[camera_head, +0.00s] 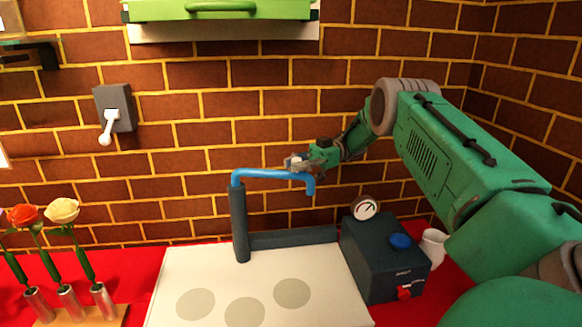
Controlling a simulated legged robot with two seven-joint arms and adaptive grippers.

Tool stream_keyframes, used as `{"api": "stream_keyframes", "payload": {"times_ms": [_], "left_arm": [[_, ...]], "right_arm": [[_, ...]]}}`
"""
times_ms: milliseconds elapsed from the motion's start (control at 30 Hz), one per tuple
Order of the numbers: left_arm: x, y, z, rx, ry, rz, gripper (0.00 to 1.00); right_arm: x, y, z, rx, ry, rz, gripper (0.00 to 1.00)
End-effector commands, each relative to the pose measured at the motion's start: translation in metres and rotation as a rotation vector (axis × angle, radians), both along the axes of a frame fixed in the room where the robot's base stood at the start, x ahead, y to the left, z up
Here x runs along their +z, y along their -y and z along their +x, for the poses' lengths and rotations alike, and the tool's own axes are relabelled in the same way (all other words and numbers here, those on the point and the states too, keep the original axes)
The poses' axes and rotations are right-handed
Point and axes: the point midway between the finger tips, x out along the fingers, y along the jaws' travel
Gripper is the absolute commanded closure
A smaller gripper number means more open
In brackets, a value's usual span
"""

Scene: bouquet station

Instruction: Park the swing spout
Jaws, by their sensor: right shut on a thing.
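The blue swing spout (262,174) sits on top of a dark upright post (240,224). Its arm runs level to the right and its tip bends down at the right end. My right gripper (297,163) is shut on the spout near that bent end, reaching in from the right. The fingers are small in the picture and partly merge with the spout. My left gripper is not in view.
A white board (210,277) with grey round spots lies below the spout. A dark box (386,258) with a gauge, a blue button and a red knob stands right. Several roses in metal tubes (68,301) stand left. A wall lever (108,126) and green drawer (220,10) are behind.

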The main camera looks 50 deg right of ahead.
Motion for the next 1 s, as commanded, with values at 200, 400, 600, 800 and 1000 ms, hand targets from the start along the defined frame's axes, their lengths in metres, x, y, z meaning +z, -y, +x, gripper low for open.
{"api": "stream_keyframes", "payload": {"times_ms": [200, 400, 600, 800, 1000], "left_arm": [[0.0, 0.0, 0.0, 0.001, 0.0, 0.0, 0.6], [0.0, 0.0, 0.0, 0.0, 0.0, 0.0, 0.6], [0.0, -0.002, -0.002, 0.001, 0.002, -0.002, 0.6], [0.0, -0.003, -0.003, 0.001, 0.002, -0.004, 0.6], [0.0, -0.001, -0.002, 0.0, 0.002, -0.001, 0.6]], "right_arm": [[-0.002, 0.002, -0.003, 0.003, -0.007, -0.001, 0.67], [-0.001, 0.001, 0.0, 0.002, -0.004, 0.0, 0.57], [0.003, -0.002, 0.001, 0.002, -0.003, -0.003, 0.57], [0.035, -0.001, 0.001, 0.001, 0.004, -0.002, 0.57], [0.071, 0.005, 0.0, 0.0, 0.001, 0.003, 0.57]]}}
